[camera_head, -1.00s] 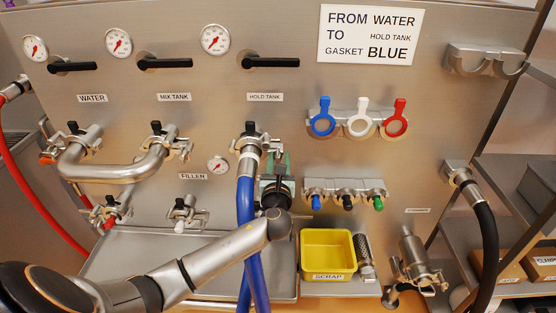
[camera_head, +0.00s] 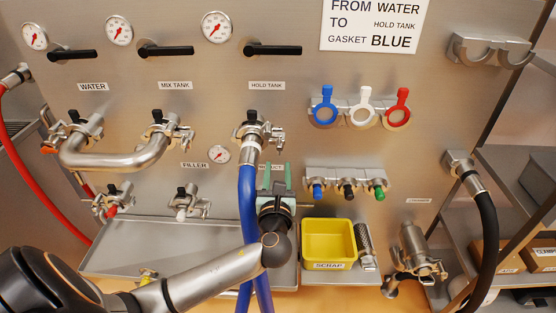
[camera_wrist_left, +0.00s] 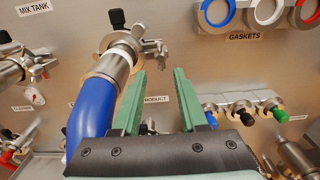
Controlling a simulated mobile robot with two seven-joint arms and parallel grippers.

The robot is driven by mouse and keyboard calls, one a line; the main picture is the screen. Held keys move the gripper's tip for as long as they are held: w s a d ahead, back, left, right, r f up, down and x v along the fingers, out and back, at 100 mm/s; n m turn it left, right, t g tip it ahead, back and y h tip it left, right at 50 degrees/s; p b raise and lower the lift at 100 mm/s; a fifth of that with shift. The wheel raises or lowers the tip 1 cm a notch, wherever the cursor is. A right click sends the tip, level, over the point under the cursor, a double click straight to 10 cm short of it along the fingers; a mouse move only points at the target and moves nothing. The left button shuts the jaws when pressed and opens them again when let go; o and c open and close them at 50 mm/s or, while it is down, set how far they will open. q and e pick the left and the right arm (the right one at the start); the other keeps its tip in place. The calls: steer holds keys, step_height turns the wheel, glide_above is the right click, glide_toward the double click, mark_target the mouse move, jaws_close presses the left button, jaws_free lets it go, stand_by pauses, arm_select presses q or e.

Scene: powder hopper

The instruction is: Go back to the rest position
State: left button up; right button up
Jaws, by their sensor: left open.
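My left gripper (camera_head: 273,178) is in front of the panel, just right of the blue hose (camera_head: 247,205) below the HOLD TANK label. In the left wrist view its two green fingers (camera_wrist_left: 157,98) stand apart with nothing between them. The blue hose (camera_wrist_left: 92,125) is left of the fingers there, and its upper end is joined to the HOLD TANK port fitting (camera_wrist_left: 115,62). The PRODUCT label shows between the fingers, partly covered. My right gripper is not in view.
A U-shaped steel pipe (camera_head: 115,155) joins the WATER and MIX TANK ports. Blue, white and red gaskets (camera_head: 361,106) hang on the panel. A yellow SCRAP bin (camera_head: 328,243) stands right of my left arm. A steel tray (camera_head: 150,250) lies at left. A black hose (camera_head: 487,235) hangs at right.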

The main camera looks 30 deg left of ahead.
arm_select(q)
steer(key=shift+d, duration=0.1)
steer(key=s+d+f+n+g+h, duration=0.2)
steer(key=s+d+f+n+h, duration=0.25)
steer(key=f, duration=0.45)
steer(key=s+d+f+n+g+h, duration=0.25)
steer(key=s+f+n, duration=0.3)
steer(key=f, duration=0.45)
steer(key=s+d+f+n+h, duration=0.2)
steer(key=s+n, duration=0.4)
steer(key=n, duration=0.3)
steer(key=s+d+f+n+g+h, duration=0.1)
steer(key=s+d+f+n+h, duration=0.2)
steer(key=s+d+f+n, duration=0.2)
steer(key=s+n, duration=0.1)
steer(key=n, duration=0.2)
steer(key=shift+s+d+n, duration=0.3)
steer(key=shift+s+n, duration=0.1)
